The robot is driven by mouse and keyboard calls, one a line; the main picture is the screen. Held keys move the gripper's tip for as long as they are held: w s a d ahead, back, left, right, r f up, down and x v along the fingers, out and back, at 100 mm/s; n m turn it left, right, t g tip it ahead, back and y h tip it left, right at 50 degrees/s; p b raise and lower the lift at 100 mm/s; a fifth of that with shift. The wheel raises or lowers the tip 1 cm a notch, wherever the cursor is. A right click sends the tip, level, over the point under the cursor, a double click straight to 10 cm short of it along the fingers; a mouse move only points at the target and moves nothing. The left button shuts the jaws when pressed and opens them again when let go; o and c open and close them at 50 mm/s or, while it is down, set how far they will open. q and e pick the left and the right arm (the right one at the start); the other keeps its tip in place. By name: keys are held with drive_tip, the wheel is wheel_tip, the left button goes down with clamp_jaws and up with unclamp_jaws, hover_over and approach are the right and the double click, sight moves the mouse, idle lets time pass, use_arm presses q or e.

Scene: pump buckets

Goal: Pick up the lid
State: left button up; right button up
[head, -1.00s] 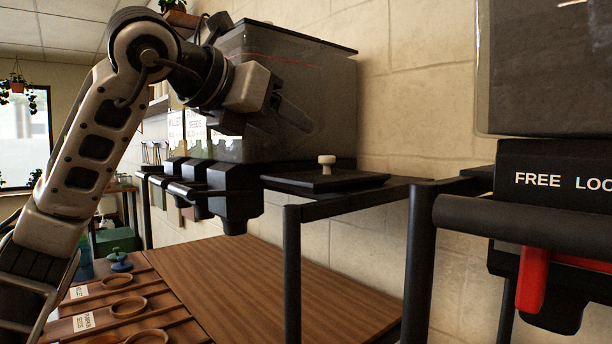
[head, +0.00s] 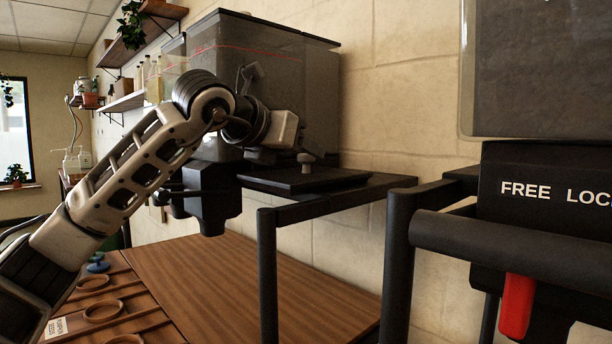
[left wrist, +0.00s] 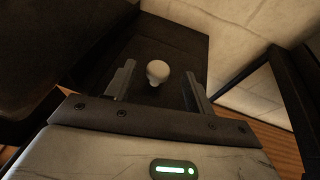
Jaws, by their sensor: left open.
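The lid is a flat black plate (head: 318,181) with a pale round knob (head: 306,159). It lies on the black shelf beside the clear bin. My left gripper (head: 284,153) is low over the lid, just left of the knob in the head view. In the left wrist view the open jaws (left wrist: 160,69) have the knob (left wrist: 158,71) between them, with space on both sides. The dark lid (left wrist: 182,42) extends beyond the knob. Whether the fingers touch the lid is unclear. My right gripper is not in view.
A clear bin (head: 315,95) stands behind my left arm, close to the gripper. A dispenser marked "FREE LOC" (head: 545,190) with a red lever (head: 517,305) is on the right. A wooden counter (head: 240,285) with round wooden rings (head: 103,311) lies below.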

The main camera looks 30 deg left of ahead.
sight(306, 155)
use_arm(q)
drive_tip(key=x, duration=0.3)
drive_tip(key=shift+w+f, duration=0.1)
drive_tip(key=shift+w, duration=0.2)
drive_tip(key=shift+c, duration=0.2)
clamp_jaws()
